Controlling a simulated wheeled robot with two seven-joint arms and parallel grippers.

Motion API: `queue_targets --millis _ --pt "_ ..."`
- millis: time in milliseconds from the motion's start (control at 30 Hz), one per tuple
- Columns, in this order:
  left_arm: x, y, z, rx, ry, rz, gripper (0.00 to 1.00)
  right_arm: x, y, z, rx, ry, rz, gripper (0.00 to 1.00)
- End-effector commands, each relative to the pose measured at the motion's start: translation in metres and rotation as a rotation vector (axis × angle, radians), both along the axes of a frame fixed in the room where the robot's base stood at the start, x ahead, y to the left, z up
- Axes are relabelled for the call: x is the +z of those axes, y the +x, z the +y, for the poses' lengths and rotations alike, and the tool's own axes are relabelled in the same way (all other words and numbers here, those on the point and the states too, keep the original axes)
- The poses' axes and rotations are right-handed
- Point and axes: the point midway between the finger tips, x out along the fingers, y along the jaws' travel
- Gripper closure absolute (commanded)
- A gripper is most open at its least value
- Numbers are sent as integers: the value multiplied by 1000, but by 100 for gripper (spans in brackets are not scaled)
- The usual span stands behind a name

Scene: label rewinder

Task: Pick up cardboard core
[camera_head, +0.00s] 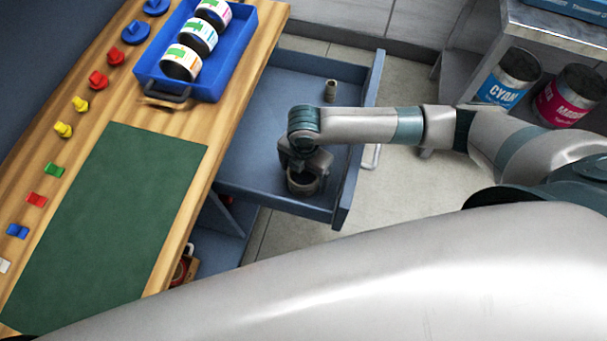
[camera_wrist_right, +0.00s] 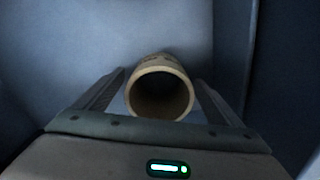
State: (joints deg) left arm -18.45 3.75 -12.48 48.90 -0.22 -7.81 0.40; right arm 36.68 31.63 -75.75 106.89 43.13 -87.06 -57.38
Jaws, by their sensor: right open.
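A cardboard core (camera_wrist_right: 160,68), a brown hollow tube, stands in the open blue drawer. In the right wrist view its round open end faces the camera, between the two fingers of my right gripper (camera_wrist_right: 160,100). The fingers are open, one on each side of the core; whether they touch it is unclear. In the head view my right gripper (camera_head: 302,178) reaches down into the drawer's near end, over the core (camera_head: 303,184), and partly hides it. A smaller brown core (camera_head: 330,91) stands farther back in the drawer. My left gripper does not show.
The blue drawer (camera_head: 270,195) has raised walls close around my right gripper. A wooden bench at left holds a green mat (camera_head: 115,215), colored knobs and a blue tray (camera_head: 232,88) of label rolls. Cyan (camera_head: 508,78) and magenta (camera_head: 568,98) cans stand on a shelf at right.

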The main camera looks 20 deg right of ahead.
Motion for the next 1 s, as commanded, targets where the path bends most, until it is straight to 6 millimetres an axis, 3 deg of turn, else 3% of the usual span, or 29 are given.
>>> queue_targets --millis 200,633,667,833,900,1000 --pt "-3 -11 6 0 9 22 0 -16 0 -1 0 -1 0 11" --pt "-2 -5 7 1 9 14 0 -16 0 -1 0 -1 -1 11" --pt "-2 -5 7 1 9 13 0 -16 0 -1 0 -1 -1 14" --pt "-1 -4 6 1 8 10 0 -16 0 -1 0 -1 -1 54" --pt "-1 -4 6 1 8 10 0 -16 0 -1 0 -1 -1 60" --pt "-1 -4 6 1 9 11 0 -16 0 -1 0 -1 -1 60"
